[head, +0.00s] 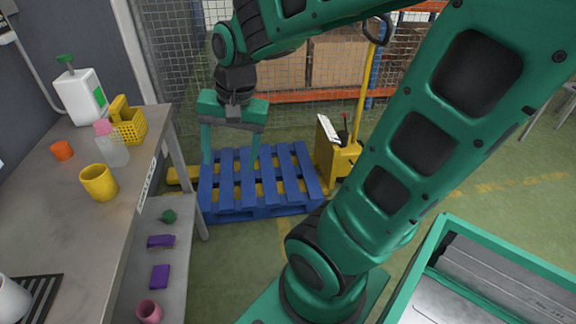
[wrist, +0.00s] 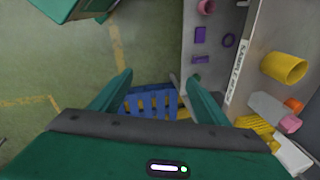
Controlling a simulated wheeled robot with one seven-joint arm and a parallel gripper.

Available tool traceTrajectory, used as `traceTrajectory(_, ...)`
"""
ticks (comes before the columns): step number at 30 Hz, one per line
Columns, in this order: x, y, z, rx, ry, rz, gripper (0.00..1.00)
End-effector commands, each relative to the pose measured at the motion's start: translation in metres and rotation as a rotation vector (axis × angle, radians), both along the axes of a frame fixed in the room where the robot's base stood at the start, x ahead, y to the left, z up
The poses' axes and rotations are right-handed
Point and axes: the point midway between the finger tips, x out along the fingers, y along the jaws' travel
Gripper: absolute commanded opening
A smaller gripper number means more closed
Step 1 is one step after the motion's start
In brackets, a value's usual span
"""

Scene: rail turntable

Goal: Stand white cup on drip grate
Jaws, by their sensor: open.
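The white cup (head: 10,300) is at the bottom left of the head view, on the grey worktop and partly cut off by the picture edge. The dark slatted drip grate (head: 46,287) lies right beside it. The cup overlaps the grate in the picture, and I cannot tell whether it rests on it. My gripper (head: 230,162) is open and empty, pointing down beyond the worktop's right edge, above the blue pallet. Its two green fingers show apart in the wrist view (wrist: 158,78). Neither cup nor grate is visible in the wrist view.
On the worktop (head: 60,220) stand a yellow cup (head: 98,182), an orange piece (head: 62,150), a pink-capped bottle (head: 112,148), a yellow basket (head: 130,126) and a white dispenser (head: 80,97). A lower shelf (head: 183,245) holds small items. A blue pallet (head: 240,208) lies on the floor.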

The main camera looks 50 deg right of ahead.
Motion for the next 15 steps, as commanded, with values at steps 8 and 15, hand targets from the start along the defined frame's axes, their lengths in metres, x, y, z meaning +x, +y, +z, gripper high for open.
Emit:
traceTrajectory(8,-0.093,-0.069,-0.009,-0.095,0.127,0.233,0.69)
traceTrajectory(15,-0.129,-0.079,-0.012,-0.093,0.176,0.335,0.69)
